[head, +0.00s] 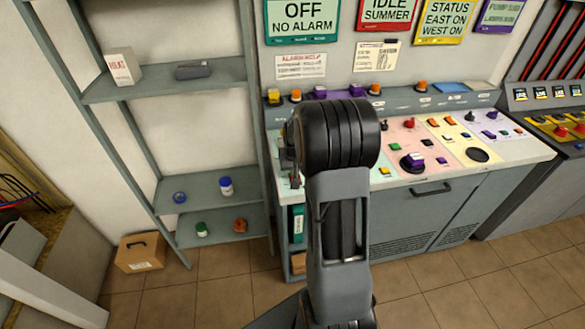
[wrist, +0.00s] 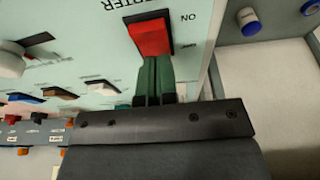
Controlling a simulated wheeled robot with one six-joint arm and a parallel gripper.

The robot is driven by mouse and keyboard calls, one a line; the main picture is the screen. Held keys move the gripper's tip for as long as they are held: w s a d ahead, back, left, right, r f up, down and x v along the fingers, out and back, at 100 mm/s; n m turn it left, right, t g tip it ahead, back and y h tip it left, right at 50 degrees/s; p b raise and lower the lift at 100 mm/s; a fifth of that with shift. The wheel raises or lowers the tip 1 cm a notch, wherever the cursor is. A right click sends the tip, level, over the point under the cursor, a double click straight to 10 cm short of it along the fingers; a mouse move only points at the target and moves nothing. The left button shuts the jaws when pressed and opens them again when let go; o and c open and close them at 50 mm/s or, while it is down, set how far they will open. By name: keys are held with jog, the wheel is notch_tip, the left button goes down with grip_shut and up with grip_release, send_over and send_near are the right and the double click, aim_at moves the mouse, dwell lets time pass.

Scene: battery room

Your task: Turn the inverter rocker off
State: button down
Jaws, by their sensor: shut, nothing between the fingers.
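The inverter rocker (wrist: 150,38) is a red rocker in a dark frame on a pale green panel, at the top middle of the wrist view. "ON" is printed beside it, and the part-hidden lettering above it ends in "RTER". My gripper (wrist: 154,62) is shut and empty, its green-padded fingers together. The fingertips are at the rocker's lower edge; I cannot tell whether they touch it. In the head view my arm hides the rocker and most of the gripper.
The console (head: 530,150) carries several other buttons and knobs, including a purple one (head: 412,160). A grey shelf unit (head: 215,190) stands close on the left, holding small items. A cardboard box (head: 140,252) sits on the floor. The tiled floor in front is clear.

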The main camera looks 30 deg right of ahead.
dwell(0.3)
jog(key=r+p, duration=0.2)
jog(key=r, duration=0.1)
jog(key=r+p, duration=0.1)
jog(key=r, duration=0.1)
jog(key=shift+w+d, duration=0.15)
jog(key=shift+w, duration=0.15)
notch_tip(320, 180, up, 9)
jog(key=b, duration=0.1)
jog(key=shift+s, duration=0.2)
jog(key=s+a+n+t+y, duration=0.1)
jog(key=s+a+n, duration=0.3)
jog(key=s+a, duration=1.4)
jog(key=shift+a+r, duration=0.3)
jog(key=shift+a, duration=0.45)
